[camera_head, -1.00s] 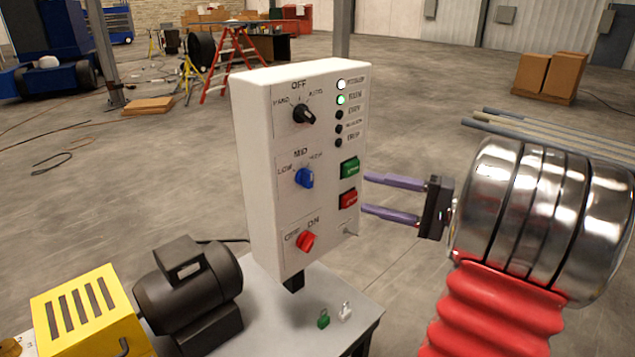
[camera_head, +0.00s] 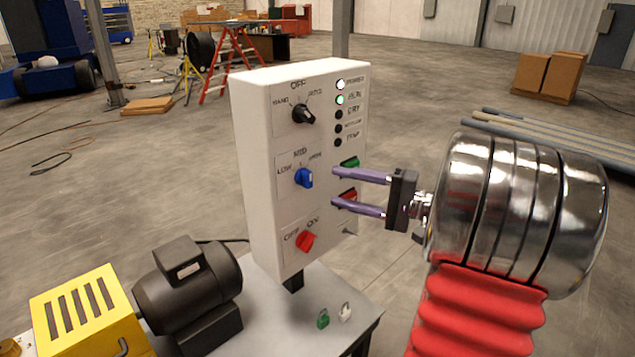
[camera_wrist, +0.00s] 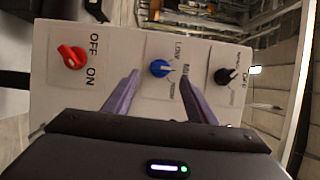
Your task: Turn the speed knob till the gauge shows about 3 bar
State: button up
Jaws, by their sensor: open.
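The speed knob appears to be the blue knob (camera_head: 303,178) marked LOW and MID on the white control box (camera_head: 258,190); its pointer direction is hard to tell. It also shows in the wrist view (camera_wrist: 161,68), ahead of my fingers and between their lines. My gripper (camera_head: 333,188) is open and empty, its two purple fingers pointing left at the box, to the right of the blue knob and apart from it. In the wrist view my gripper (camera_wrist: 158,86) spans either side of the knob. No gauge is in view.
A black knob (camera_head: 304,113) sits above the blue one and a red knob (camera_head: 305,241) below. Green (camera_head: 350,163) and red (camera_head: 347,193) buttons are partly behind my fingers. A black motor (camera_head: 187,290) and yellow housing (camera_head: 88,318) stand at lower left.

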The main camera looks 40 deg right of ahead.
aim_at(311, 184)
jog(key=x, duration=0.7)
jog(key=shift+c, duration=0.4)
jog(key=c, duration=1)
jog(key=shift+f+m, duration=0.15)
jog(key=shift+m, duration=0.25)
jog(key=m, duration=0.1)
jog(key=m+t, duration=0.1)
jog(key=m, duration=0.1)
jog(key=shift+a+f+m+t+y, duration=0.1)
jog(key=shift+f+m+t+y, duration=0.1)
jog(key=shift+m+t+y, duration=0.1)
jog(key=m+t, duration=0.1)
jog(key=m, duration=0.1)
jog(key=m+t+h, duration=0.1)
jog(key=m, duration=0.2)
jog(key=shift+s+a+f, duration=0.1)
jog(key=shift+f, duration=0.05)
jog(key=shift+m, duration=0.3)
